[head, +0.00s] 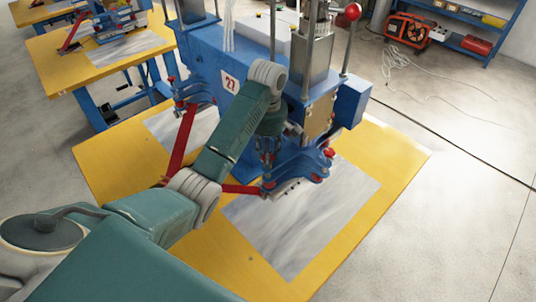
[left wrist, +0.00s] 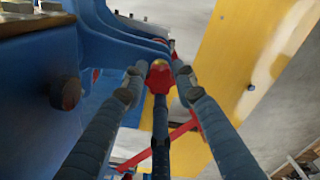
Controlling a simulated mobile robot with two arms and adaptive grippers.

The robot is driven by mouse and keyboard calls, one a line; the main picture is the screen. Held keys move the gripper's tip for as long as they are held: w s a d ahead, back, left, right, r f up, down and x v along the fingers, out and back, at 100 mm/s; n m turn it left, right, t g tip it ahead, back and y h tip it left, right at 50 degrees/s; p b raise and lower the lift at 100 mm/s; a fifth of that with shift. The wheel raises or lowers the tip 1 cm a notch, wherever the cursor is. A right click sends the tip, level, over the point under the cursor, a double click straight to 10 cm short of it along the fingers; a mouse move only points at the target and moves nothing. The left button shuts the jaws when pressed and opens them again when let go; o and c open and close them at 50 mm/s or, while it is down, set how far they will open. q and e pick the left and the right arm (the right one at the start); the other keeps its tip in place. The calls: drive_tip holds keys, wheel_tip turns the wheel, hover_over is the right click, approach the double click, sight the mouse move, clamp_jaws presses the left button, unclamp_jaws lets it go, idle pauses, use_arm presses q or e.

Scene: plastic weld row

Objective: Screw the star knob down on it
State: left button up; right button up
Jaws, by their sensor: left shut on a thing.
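My left gripper (head: 267,165) reaches down at the front of the blue welding machine (head: 250,85), over its blue lower clamp part (head: 292,178). In the left wrist view the fingers of the gripper (left wrist: 158,85) close around a red star knob with a yellow centre (left wrist: 159,74). In the head view the fingers and arm hide this knob, and its thread cannot be seen. How far down it sits cannot be told. My right gripper is not in view.
The machine stands on a yellow table (head: 400,150) with a grey sheet (head: 305,230). Red bars (head: 181,145) stick out beside the gripper. A black knob (left wrist: 65,92) is on the machine's side. The grey floor at the right is mostly clear, with loose cable.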

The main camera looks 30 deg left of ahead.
use_arm(q)
drive_tip(key=m, duration=1)
drive_tip(key=shift+m, duration=0.4)
drive_tip(key=o, duration=0.7)
drive_tip(key=shift+m, duration=0.6)
drive_tip(key=o, duration=0.6)
drive_tip(key=shift+c, duration=0.2)
drive_tip(key=shift+o, duration=0.5)
drive_tip(key=shift+o, duration=1.4)
